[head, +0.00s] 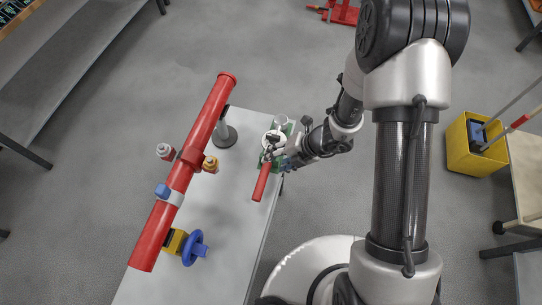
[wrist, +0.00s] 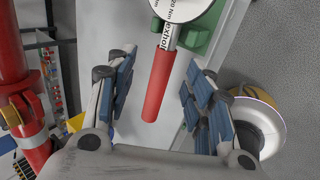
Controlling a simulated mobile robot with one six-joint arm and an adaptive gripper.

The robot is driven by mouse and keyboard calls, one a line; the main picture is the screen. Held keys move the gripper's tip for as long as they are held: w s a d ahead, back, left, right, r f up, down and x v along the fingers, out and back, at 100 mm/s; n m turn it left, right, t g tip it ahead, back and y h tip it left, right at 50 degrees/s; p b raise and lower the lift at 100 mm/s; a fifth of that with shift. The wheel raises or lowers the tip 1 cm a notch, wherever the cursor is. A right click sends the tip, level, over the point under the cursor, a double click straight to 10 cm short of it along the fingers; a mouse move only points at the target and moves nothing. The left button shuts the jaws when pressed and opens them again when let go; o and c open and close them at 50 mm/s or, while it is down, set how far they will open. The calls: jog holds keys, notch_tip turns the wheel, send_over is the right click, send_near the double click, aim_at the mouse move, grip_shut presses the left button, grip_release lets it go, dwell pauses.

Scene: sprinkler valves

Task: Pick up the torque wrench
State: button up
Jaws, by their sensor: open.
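The torque wrench (head: 261,181) has a red handle and a round white dial head. It lies on the grey-white table, its head at a green holder (head: 266,160) by the table's right edge. In the wrist view the wrench handle (wrist: 157,84) points down toward my palm, between the two fingers. The lettered dial is cut off at the top of that view. My gripper (wrist: 162,66) is open, blue pads apart on both sides of the handle, with gaps. In the head view my gripper (head: 279,158) is beside the wrench head, partly hidden by my arm.
A red pipe (head: 212,115) with coloured fittings stands over the table's left part. A blue valve wheel (head: 194,248) is near the front. A yellow bucket (head: 468,150) stands on the floor at right. The table (head: 225,235) is bare below the handle.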

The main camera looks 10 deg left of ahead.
aim_at(269, 166)
jog(key=x, duration=0.2)
jog(key=shift+a+f+b, duration=0.2)
jog(key=shift+f+b, duration=0.1)
jog(key=x, duration=0.1)
jog(key=b+x, duration=0.1)
jog(key=x, duration=0.1)
jog(key=b+x, duration=0.1)
jog(key=shift+s+d+f, duration=0.2)
jog(key=shift+d+f, duration=0.1)
jog(key=shift+f, duration=0.1)
jog(key=shift+a+f, duration=0.3)
jog(key=shift+c, duration=0.6)
grip_shut()
jog(key=shift+w+r, duration=0.1)
